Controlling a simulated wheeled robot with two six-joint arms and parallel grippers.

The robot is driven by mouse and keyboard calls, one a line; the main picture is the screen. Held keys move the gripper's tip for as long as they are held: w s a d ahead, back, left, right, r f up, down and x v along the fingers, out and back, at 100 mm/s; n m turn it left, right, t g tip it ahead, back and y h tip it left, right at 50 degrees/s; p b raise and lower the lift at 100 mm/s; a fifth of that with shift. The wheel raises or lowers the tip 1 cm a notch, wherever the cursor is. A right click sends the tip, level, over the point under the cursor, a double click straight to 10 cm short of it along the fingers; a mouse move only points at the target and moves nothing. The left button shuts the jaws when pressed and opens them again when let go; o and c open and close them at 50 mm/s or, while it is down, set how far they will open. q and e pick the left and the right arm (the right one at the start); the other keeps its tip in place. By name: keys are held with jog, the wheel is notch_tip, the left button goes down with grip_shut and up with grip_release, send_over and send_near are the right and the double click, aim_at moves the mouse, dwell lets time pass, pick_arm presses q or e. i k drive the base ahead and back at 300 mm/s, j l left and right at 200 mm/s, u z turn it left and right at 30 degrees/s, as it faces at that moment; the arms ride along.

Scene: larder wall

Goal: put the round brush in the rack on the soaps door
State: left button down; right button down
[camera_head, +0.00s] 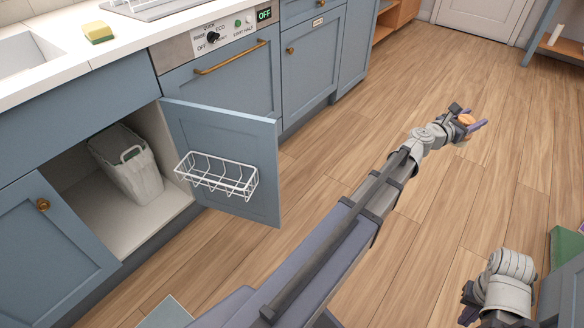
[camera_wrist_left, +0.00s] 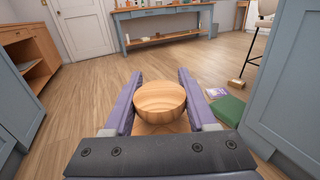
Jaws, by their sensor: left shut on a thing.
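My left gripper (camera_head: 467,120) is stretched out over the floor, far to the right of the sink cabinet. It is shut on the round brush (camera_head: 466,119), a rounded wooden thing that sits between the two purple fingers in the left wrist view (camera_wrist_left: 160,98). No bristles show. A white wire rack (camera_head: 216,176) hangs on the inner face of the open blue cabinet door (camera_head: 262,140), and it looks empty. My right gripper (camera_head: 468,303) is low at the right, partly hidden, and its finger opening cannot be made out.
A yellow sponge (camera_head: 98,32) lies on the counter. A green thing (camera_wrist_left: 229,109) and a purple packet (camera_wrist_left: 216,93) are on the right. Much wooden floor is clear.

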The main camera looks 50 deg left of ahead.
aim_at(218, 181)
jog(key=i+l+u, duration=0.1)
jog(key=i+u, duration=0.35)
jog(key=i+l+u, duration=0.3)
jog(key=i+u, duration=0.15)
jog(key=i+l+u, duration=0.25)
jog(key=u, duration=0.25)
jog(key=i+l+u, duration=0.15)
jog(key=l+u, duration=0.15)
jog(key=u, duration=0.15)
jog(key=i+l+u, duration=0.15)
jog(key=l+u, duration=0.35)
jog(key=j, duration=0.15)
